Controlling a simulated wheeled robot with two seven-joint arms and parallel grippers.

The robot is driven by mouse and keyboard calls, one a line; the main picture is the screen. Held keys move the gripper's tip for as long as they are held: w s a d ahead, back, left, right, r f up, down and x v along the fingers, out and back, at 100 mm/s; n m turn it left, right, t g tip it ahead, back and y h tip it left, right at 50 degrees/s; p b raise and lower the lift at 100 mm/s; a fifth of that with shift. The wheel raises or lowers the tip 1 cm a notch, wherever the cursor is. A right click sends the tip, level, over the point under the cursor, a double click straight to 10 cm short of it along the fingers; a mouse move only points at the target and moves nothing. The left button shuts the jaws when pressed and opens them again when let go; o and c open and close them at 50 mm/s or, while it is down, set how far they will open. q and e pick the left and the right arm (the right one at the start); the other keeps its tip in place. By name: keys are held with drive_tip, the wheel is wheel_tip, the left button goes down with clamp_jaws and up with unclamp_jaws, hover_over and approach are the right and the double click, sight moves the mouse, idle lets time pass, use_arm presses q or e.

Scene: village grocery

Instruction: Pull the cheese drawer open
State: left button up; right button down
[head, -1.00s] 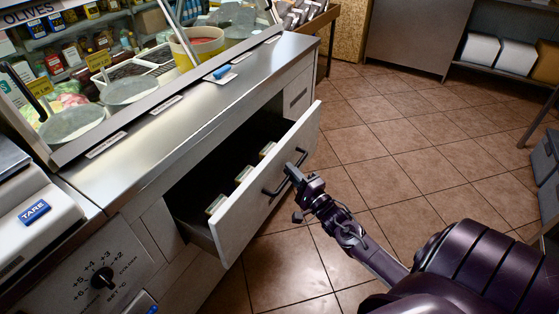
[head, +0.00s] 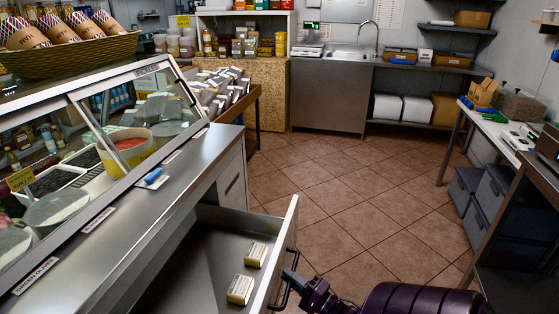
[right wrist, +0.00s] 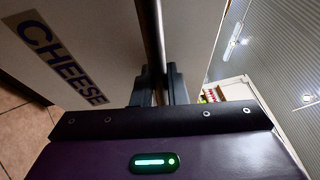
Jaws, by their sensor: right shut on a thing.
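The cheese drawer (head: 282,243) stands pulled far out from the counter in the head view, its inside showing. Two small pale packs (head: 248,271) lie in it. In the right wrist view its front (right wrist: 35,60) carries the label CHEESE (right wrist: 65,62). My right gripper (head: 290,277) is at the outer side of the drawer front, shut on the dark bar handle (right wrist: 150,35). The bar runs between the two fingers (right wrist: 158,88) in the right wrist view. The lower part of the drawer is cut off by the head view's edge. My left gripper is out of view.
The steel counter top (head: 125,222) with a glass display runs along the left. The tiled floor (head: 360,200) right of the drawer is clear. A bench (head: 485,115) and grey crates (head: 490,195) stand at the right.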

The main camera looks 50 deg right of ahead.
drive_tip(key=shift+s+f, duration=0.1)
drive_tip(key=shift+s, duration=0.15)
drive_tip(key=c, duration=1.7)
unclamp_jaws()
drive_tip(key=shift+c, duration=0.2)
drive_tip(key=s+f, duration=0.1)
drive_tip(key=s, duration=0.6)
drive_tip(key=shift+s+f, duration=0.15)
drive_tip(key=shift+s, duration=0.2)
